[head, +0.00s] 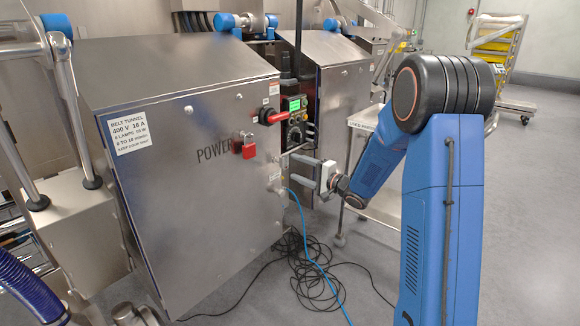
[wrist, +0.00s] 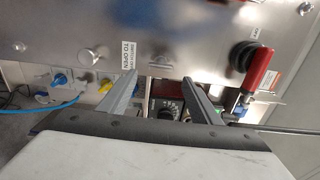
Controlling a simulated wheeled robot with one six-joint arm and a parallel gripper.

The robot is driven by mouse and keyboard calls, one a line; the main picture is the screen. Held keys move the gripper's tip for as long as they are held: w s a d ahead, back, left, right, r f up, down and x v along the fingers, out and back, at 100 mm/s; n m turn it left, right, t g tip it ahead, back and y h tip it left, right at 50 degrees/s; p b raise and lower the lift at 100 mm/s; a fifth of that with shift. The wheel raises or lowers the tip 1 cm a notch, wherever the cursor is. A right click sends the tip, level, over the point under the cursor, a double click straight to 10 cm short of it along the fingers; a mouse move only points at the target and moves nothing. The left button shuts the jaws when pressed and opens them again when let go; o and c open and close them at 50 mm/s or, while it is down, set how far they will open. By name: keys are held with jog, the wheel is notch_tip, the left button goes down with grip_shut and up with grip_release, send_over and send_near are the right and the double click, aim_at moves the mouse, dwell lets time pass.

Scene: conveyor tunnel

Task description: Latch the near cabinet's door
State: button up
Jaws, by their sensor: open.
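The near cabinet (head: 190,220) is a large steel box with a sloped top, and its door faces me at the left and centre of the head view. The door carries a POWER marking, a red padlock (head: 249,151) and round metal studs. A red handle (head: 272,117) sits near its upper right edge; it also shows in the wrist view (wrist: 262,68). A stud (wrist: 92,54) and a "switch off to open" label (wrist: 126,62) are near the door's edge. My gripper (head: 291,168) is open and empty beside that right edge. I cannot tell whether the door is fully closed.
A meter with a green display (head: 294,105) is right of the red handle. A blue cable (head: 310,235) and tangled black cables (head: 318,285) lie below my gripper. A second cabinet (head: 340,90) and a steel cart (head: 385,212) stand behind.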

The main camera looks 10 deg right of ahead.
jog(key=v, duration=1.1)
jog(key=shift+s+d, duration=0.2)
jog(key=shift+s, duration=0.1)
